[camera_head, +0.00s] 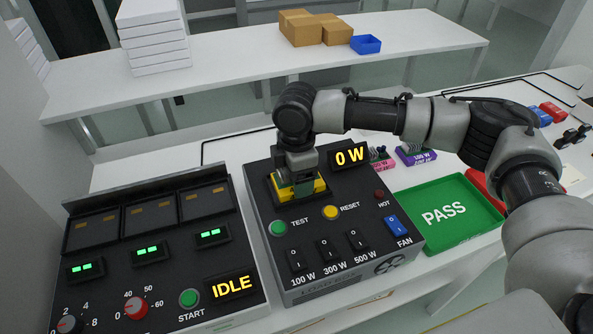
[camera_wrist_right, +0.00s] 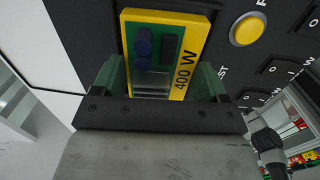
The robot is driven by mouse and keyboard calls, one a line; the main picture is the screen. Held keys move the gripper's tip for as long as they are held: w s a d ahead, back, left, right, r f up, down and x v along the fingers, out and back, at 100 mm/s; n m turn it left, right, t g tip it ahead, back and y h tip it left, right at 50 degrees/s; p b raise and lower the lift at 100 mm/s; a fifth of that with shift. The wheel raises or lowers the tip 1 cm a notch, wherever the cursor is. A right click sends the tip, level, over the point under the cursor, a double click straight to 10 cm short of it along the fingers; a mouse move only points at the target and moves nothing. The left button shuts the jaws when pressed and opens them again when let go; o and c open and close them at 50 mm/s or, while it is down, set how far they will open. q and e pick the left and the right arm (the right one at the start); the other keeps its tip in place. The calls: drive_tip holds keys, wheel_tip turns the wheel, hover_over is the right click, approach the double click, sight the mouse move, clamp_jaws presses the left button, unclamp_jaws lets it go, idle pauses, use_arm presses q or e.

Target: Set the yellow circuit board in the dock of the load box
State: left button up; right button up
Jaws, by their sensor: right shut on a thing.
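The yellow circuit board (camera_head: 312,188) is at the black dock (camera_head: 276,199) on the top left of the grey load box (camera_head: 355,216). My right gripper (camera_head: 297,178) points down over the dock and is shut on the board. In the right wrist view the board (camera_wrist_right: 185,65), marked 400 W, lies between the two green finger pads of the gripper (camera_wrist_right: 158,88). The gripper hides part of the dock, so I cannot tell whether the board is fully seated. The load box display (camera_head: 349,156) reads 0 W. My left gripper is not in view.
A panel with an IDLE display (camera_head: 231,287) stands left of the load box. A green PASS tray (camera_head: 470,222) lies to the right. Pink (camera_head: 380,161) and purple (camera_head: 416,156) parts stand behind the box. TEST (camera_head: 278,228) and RESET (camera_head: 330,212) buttons are near the dock.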

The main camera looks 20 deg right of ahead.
idle(0.4)
drive_tip(key=o, duration=1.1)
drive_tip(key=shift+c, duration=0.2)
